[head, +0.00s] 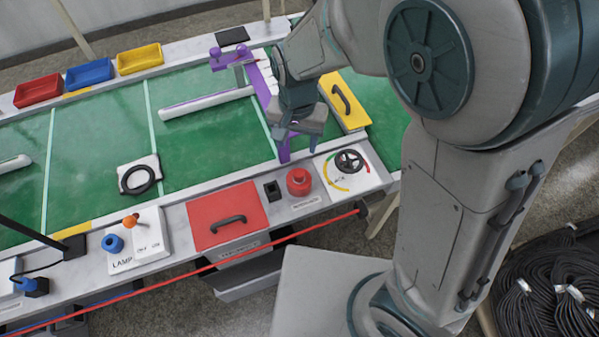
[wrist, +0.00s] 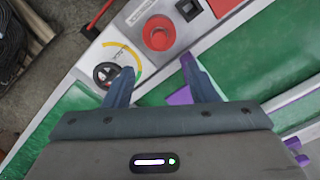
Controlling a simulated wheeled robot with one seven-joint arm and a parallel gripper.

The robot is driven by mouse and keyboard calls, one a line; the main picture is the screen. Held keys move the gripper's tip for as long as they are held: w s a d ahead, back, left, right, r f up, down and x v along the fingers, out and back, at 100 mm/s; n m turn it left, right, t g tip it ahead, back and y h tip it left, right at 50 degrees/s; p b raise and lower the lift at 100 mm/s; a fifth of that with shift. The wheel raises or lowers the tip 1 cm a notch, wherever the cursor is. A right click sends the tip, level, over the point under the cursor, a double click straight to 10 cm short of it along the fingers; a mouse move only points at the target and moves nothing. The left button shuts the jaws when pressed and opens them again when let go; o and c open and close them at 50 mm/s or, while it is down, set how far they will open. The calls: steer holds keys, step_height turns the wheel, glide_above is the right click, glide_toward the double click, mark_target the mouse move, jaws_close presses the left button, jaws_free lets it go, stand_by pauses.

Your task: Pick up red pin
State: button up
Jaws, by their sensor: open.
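A squat red cylindrical piece (head: 299,181) sits on the white front ledge of the green table, between a small black socket block and a dial panel. It is the red piece most like a pin, though I cannot tell for sure. It also shows at the top of the wrist view (wrist: 159,33), with a round recess in its top. My gripper (head: 299,145) is open and empty above the green surface, behind the red piece in the head view. In the wrist view its two fingers (wrist: 158,78) stand apart, with the red piece beyond their tips.
A purple bar (head: 263,85) lies across the table beside my gripper. A yellow handled lid (head: 345,100) is to its right. A dial panel with a black handwheel (head: 350,161) stands right of the red piece. A red handled lid (head: 227,215) and lamp switch panel (head: 135,240) lie left.

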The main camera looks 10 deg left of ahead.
mark_target(299, 172)
steer(key=f, duration=1.3)
steer(key=shift+w+d, duration=0.1)
steer(key=shift+w, duration=0.1)
steer(key=c, duration=1.1)
